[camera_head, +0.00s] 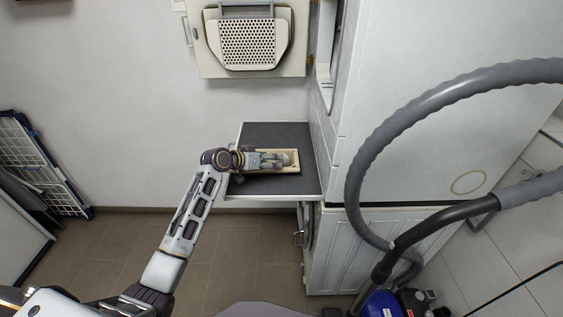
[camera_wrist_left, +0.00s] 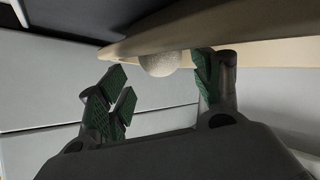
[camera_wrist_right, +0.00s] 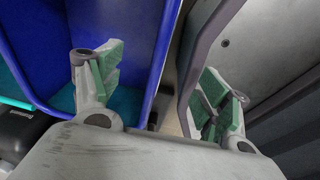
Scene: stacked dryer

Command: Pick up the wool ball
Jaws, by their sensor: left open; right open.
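The wool ball (camera_wrist_left: 158,63) is pale grey and round. In the left wrist view it shows beyond and between the spread fingers of my left gripper (camera_wrist_left: 160,86), next to the beige tray (camera_wrist_left: 265,57); part of it is hidden. In the head view my left gripper (camera_head: 275,160) is over the tray (camera_head: 290,169) on the dark pull-out shelf (camera_head: 270,133), and the ball is hard to make out there. My left gripper is open and empty. My right gripper (camera_wrist_right: 160,80) is open and empty in the right wrist view, beside a blue surface.
A tall white stacked dryer (camera_head: 420,130) stands right of the shelf. A grey hose (camera_head: 360,175) and a blue vacuum cleaner (camera_head: 382,304) are at the right. A drying rack (camera_head: 38,160) leans at the left. The tiled floor (camera_head: 240,255) below the shelf is clear.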

